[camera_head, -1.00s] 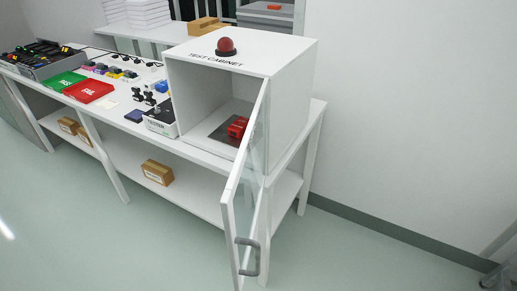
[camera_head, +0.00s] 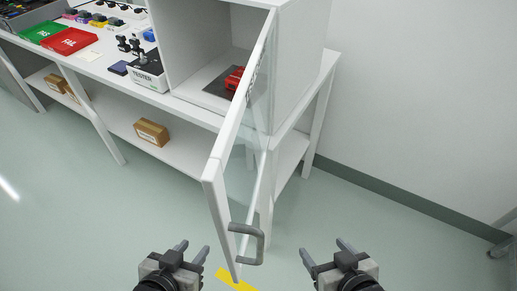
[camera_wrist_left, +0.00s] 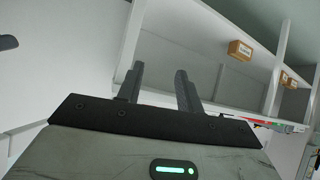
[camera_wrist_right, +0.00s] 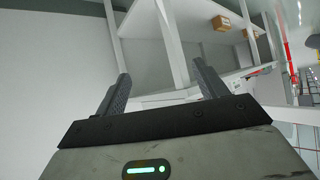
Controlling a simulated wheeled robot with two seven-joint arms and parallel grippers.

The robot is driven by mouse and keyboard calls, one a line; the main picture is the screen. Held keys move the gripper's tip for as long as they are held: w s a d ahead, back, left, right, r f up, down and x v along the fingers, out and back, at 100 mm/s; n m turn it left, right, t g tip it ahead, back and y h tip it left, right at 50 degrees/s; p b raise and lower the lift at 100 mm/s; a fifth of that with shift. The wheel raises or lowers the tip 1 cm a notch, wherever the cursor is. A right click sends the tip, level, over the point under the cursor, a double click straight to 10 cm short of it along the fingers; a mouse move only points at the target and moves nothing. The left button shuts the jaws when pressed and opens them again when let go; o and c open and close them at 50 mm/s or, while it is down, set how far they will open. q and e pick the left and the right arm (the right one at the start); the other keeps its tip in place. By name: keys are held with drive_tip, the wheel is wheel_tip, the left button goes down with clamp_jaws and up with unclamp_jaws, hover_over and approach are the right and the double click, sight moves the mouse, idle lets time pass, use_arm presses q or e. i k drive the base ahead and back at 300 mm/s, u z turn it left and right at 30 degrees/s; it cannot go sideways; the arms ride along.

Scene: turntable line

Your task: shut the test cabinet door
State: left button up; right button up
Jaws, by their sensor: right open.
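The test cabinet (camera_head: 300,60) stands at the right end of the white table. Its glass-panelled door (camera_head: 217,170) is swung wide open toward me, with a grey handle (camera_head: 260,245) on its free end. A red object (camera_head: 234,78) lies on a dark pad inside the cabinet. My left gripper (camera_head: 195,250) is open and empty, left of the door's free end. My right gripper (camera_head: 325,247) is open and empty, to the right of the handle. Neither touches the door. Both grippers' spread fingers show in their wrist views, the left (camera_wrist_left: 158,85) and the right (camera_wrist_right: 162,85).
The tester box (camera_head: 148,80), green tray (camera_head: 42,32) and red tray (camera_head: 70,41) are on the table. Cardboard boxes, one at the middle (camera_head: 151,132), sit on the lower shelf. A yellow floor mark (camera_head: 236,280) lies below the door. The floor to the right is clear.

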sight(257, 80)
drive_tip(key=u, duration=0.45)
drive_tip(key=k, duration=1.05)
drive_tip(key=z, duration=0.15)
drive_tip(key=i, duration=0.45)
drive_tip(key=z, duration=0.1)
